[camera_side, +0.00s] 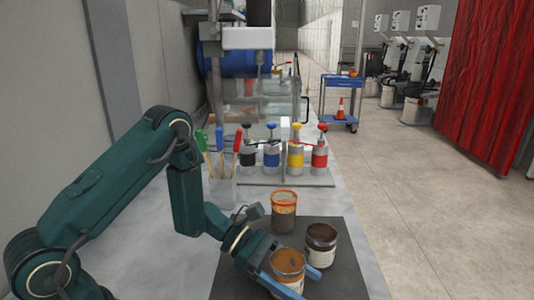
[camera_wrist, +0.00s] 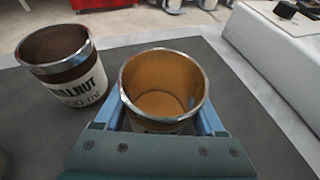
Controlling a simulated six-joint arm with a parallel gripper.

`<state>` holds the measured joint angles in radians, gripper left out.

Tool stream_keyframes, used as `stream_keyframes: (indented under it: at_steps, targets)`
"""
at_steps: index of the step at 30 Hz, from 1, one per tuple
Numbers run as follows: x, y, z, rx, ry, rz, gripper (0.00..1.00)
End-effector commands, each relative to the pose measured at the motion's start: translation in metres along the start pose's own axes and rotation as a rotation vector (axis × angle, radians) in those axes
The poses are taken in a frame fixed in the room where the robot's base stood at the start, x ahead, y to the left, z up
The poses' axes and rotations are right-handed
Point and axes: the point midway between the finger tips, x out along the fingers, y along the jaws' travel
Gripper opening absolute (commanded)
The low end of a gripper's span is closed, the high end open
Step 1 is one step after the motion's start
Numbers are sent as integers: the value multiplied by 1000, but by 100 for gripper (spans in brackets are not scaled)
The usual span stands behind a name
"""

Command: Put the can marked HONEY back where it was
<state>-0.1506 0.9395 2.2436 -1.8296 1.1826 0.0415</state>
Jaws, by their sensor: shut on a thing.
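My gripper (camera_side: 290,281) has its blue fingers on both sides of an open can with an amber-brown inside (camera_side: 288,262), at the front of the dark mat (camera_side: 336,288). The wrist view shows the same can (camera_wrist: 163,85) upright between the fingers; its label is mostly hidden by the gripper, so I cannot read HONEY. I cannot tell whether its base touches the mat. A dark brown can (camera_side: 321,245) stands close by on the right; in the wrist view it (camera_wrist: 72,80) is at the left and its label reads WALNUT. An orange can (camera_side: 284,212) stands farther back on the mat.
Behind the mat stand a holder with coloured-handled tools (camera_side: 222,190) and a rack of several pump bottles (camera_side: 294,157). A blue machine drum (camera_side: 232,62) is farther back. The mat's right front part is clear.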

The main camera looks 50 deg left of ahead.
Motion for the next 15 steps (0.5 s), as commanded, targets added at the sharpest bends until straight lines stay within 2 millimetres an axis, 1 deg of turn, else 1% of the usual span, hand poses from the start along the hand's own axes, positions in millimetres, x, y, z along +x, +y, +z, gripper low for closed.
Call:
stream_keyframes:
  at_steps: [5, 6, 8, 9, 15]
  targets:
    - [1, 0, -2, -1, 0, 0, 3]
    - [1, 0, -3, -1, 0, 0, 75]
    - [1, 0, -3, 0, 0, 0, 98]
    - [1, 0, -3, 0, 0, 0, 100]
    - [1, 0, -2, 0, 0, 0, 100]
